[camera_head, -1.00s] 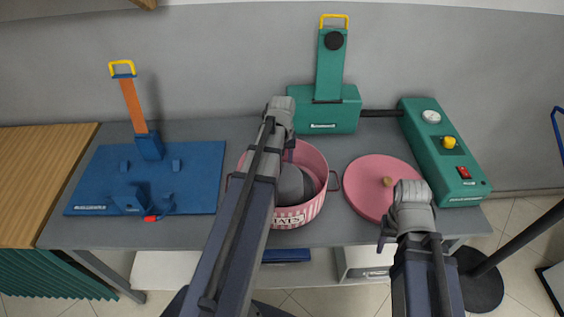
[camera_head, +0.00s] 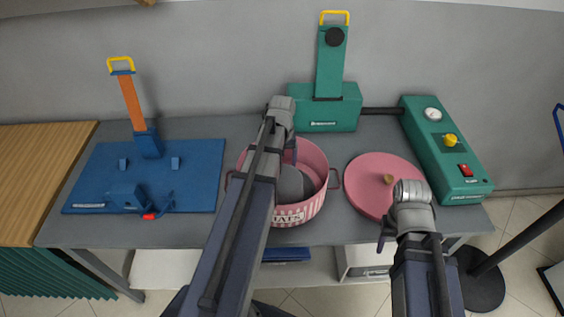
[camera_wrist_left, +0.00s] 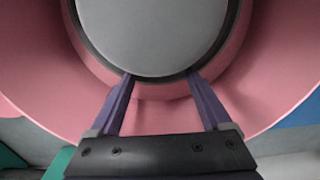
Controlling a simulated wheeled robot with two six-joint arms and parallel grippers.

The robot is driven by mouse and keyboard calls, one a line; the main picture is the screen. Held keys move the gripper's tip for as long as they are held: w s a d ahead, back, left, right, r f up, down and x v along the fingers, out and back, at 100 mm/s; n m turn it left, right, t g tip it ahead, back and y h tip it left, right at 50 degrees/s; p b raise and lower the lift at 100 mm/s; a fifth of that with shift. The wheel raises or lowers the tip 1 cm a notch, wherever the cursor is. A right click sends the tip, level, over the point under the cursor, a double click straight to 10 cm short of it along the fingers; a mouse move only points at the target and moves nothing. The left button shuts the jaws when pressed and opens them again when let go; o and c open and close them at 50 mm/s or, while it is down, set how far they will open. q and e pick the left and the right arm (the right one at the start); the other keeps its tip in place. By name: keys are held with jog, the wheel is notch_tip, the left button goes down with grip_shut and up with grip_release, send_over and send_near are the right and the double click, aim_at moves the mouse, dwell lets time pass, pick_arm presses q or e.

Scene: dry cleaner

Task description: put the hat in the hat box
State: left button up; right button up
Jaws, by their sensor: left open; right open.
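The grey hat (camera_head: 291,184) sits inside the round pink hat box (camera_head: 317,203), partly hidden by my left arm. In the left wrist view, the hat (camera_wrist_left: 152,35) shows as a round grey crown with a dark band, with the pink box wall (camera_wrist_left: 265,85) around it. My left gripper (camera_wrist_left: 161,75) is open, its two purple fingertips apart at the near edge of the hat; I cannot tell whether they touch it. My right gripper (camera_head: 383,236) is open and empty, near the table's front edge, beside the pink lid (camera_head: 366,172).
A blue board with a small press (camera_head: 125,190) stands at the left. A green machine (camera_head: 325,108) is behind the box, and a green control unit (camera_head: 447,160) is at the right. Grey table (camera_head: 236,133) is bare between the blue board and the box.

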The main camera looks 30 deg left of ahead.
pick_arm(q)
notch_tip(320, 180, up, 8)
jog(key=p, duration=0.7)
jog(key=shift+p, duration=0.4)
